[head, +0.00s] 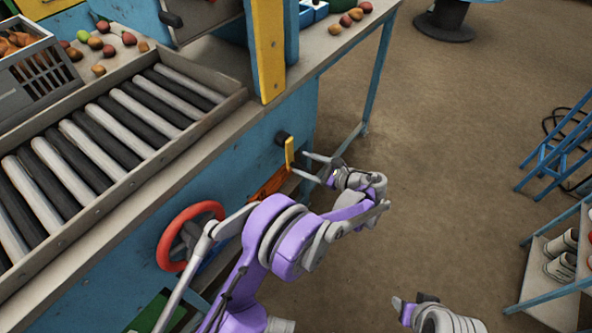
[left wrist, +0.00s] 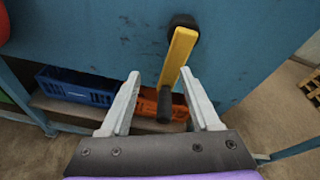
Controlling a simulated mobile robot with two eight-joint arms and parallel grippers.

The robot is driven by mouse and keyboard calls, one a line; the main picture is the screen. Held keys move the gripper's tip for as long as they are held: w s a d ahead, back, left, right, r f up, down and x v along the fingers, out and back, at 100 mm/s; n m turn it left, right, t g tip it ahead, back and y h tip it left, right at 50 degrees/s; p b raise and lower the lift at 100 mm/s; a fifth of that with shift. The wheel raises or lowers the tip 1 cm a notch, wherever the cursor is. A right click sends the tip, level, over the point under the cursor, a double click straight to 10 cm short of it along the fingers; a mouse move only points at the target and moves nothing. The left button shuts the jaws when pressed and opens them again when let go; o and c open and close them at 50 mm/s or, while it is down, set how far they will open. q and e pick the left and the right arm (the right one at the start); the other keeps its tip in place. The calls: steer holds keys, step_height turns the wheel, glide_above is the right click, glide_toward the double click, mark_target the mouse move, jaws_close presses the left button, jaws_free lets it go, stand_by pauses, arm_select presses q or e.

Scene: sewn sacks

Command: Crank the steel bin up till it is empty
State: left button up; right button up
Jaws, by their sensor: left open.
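A yellow crank arm (head: 289,152) sticks out of a dark hub on the blue machine's side. In the left wrist view the crank arm (left wrist: 181,58) slants down to a dark grip (left wrist: 165,105). My left gripper (head: 299,164) is open, its fingers pointing at the crank. In the left wrist view the grip shows between the two fingers (left wrist: 160,84); I cannot tell whether they touch it. A grey metal bin (head: 200,18), probably the steel bin, shows partly at the top, beside the yellow post. My right gripper (head: 413,302) is low at the bottom edge, its opening unclear.
A red handwheel (head: 165,240) sits left of the crank. A roller conveyor (head: 90,150) with fruit beyond it runs along the machine's top. Blue (left wrist: 75,86) and orange (left wrist: 150,102) crates stand below.

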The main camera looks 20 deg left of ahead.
mark_target(292, 164)
arm_select(q)
steer(key=d+f+m+t+y+b, duration=0.1)
steer(key=d+f+m+y+b, duration=0.15)
steer(key=d+f, duration=0.4)
steer(key=shift+y, duration=0.25)
steer(key=x, duration=0.4)
steer(key=f+x, duration=0.1)
steer(key=x, duration=0.7)
steer(key=shift+w+d+f, duration=0.1)
steer(key=shift+w+f, duration=0.1)
steer(key=shift+f, duration=0.15)
arm_select(e)
step_height(292, 164, down, 4)
steer(key=shift+w+f, duration=0.15)
arm_select(q)
steer(key=shift+c, duration=0.3)
jaws_close()
